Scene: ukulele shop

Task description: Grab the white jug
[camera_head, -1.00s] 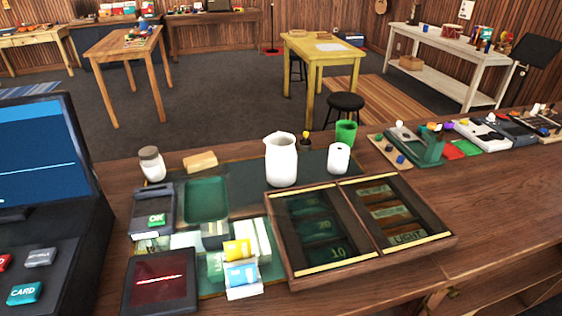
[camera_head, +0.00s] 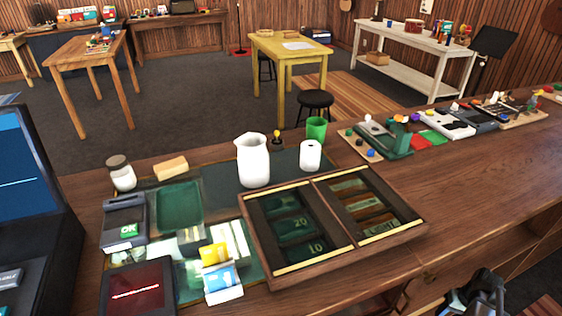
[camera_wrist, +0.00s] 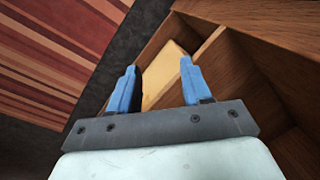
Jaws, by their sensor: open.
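The white jug (camera_head: 253,161) stands upright on the counter in the head view, on the dark green mat behind the wooden cash tray. Its spout points to the left. My gripper (camera_wrist: 158,84) shows in the wrist view with two blue fingers spread apart and nothing between them. It faces wooden shelving and the floor, well away from the jug. Part of my arm (camera_head: 480,295) shows at the lower right of the head view, below the counter's front edge. The jug is not in the wrist view.
Close to the jug are a white paper roll (camera_head: 310,155), a green cup (camera_head: 317,128) and the divided cash tray (camera_head: 340,268). A lidded jar (camera_head: 122,174) and a card terminal (camera_head: 124,222) stand left. The counter right of the tray (camera_head: 470,185) is clear.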

